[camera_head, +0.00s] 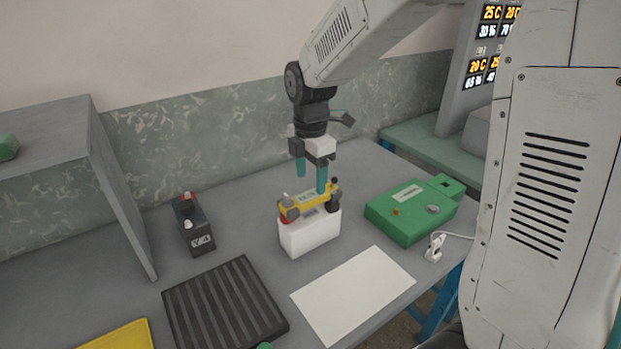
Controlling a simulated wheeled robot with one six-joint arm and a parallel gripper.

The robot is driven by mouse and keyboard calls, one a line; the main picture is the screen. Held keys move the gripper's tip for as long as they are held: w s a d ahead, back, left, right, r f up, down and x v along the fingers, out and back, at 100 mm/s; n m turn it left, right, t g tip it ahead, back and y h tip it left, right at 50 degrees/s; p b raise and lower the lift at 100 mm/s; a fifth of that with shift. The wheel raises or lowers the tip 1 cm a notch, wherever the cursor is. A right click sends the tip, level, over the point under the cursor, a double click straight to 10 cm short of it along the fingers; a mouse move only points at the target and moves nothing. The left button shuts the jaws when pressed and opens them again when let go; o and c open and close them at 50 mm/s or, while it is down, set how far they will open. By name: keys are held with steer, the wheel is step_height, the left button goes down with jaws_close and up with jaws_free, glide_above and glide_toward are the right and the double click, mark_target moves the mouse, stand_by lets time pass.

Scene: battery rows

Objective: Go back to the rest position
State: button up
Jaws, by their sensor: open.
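My gripper (312,176) hangs from my arm over the middle of the grey table (248,239). Its two teal fingers point down and are apart, with nothing seen between them. Just below the fingers is a white block (309,236) with a yellow piece (309,202) on top. The yellow piece has dark parts at its ends and a label. The right finger overlaps the yellow piece in this view; I cannot tell if they touch.
A green box (410,215) and a white plug (434,247) are to the right. A white sheet (353,293), a black ribbed tray (224,305) and a yellow item (122,338) lie in front. A dark device (194,229) and a grey panel (121,190) stand left.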

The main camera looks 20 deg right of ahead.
stand_by(0.3)
steer(key=shift+s+f+m, duration=0.2)
steer(key=shift+s+m, duration=0.2)
steer(key=shift+m, duration=0.8)
steer(key=s+d+r+m, duration=0.1)
steer(key=s+r+m, duration=0.2)
steer(key=s+m, duration=0.3)
steer(key=s+d+r+m+t, duration=0.1)
steer(key=s+r+m, duration=0.2)
steer(key=s+m, duration=0.3)
steer(key=s+d+r+m, duration=0.1)
steer(key=s+r+m, duration=0.2)
steer(key=s, duration=1.1)
steer(key=m, duration=0.2)
steer(key=shift+m, duration=0.4)
